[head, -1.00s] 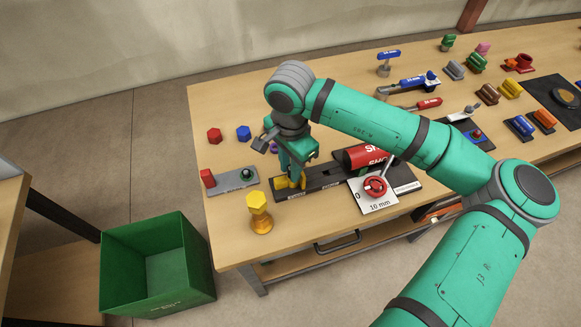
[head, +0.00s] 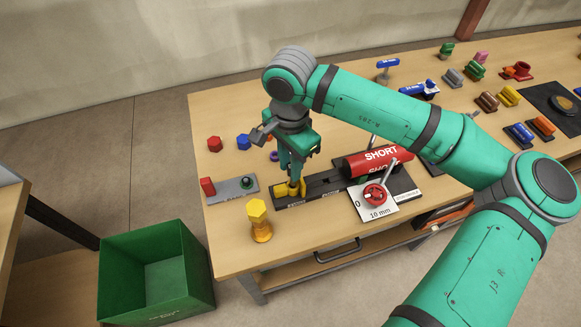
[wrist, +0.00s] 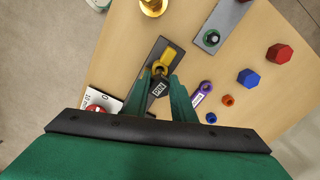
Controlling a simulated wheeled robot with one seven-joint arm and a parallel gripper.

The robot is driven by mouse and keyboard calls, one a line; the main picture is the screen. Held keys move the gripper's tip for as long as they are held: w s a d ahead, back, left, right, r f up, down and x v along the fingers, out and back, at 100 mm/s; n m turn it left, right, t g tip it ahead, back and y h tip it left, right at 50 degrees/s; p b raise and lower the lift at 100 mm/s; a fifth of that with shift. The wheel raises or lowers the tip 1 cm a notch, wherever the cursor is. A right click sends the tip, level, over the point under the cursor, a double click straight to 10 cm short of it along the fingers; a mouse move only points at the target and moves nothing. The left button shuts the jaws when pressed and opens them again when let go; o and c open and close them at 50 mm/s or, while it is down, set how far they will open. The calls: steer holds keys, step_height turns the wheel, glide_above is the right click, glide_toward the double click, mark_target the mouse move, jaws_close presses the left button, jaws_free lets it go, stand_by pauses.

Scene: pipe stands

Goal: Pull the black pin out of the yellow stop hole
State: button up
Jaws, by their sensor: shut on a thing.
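The yellow stop (head: 280,189) sits at the left end of a dark rail (head: 325,183) on the bench. It also shows in the wrist view (wrist: 166,60), ahead of my fingers. My gripper (head: 292,186) points down at this stop. In the wrist view, my gripper (wrist: 162,84) is shut on the black pin (wrist: 159,88), whose dark top carries the letters PIN. The pin's lower part and the hole are hidden, so I cannot tell how deep the pin sits. In the head view my fingers cover the pin.
A red cylinder marked SHORT (head: 372,161) and a red handwheel (head: 374,194) stand right of the stop. A yellow hex-topped post (head: 258,222) stands in front. A grey plate (head: 236,189) lies left. A green bin (head: 150,262) stands on the floor.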

steer(key=shift+r, duration=1.2)
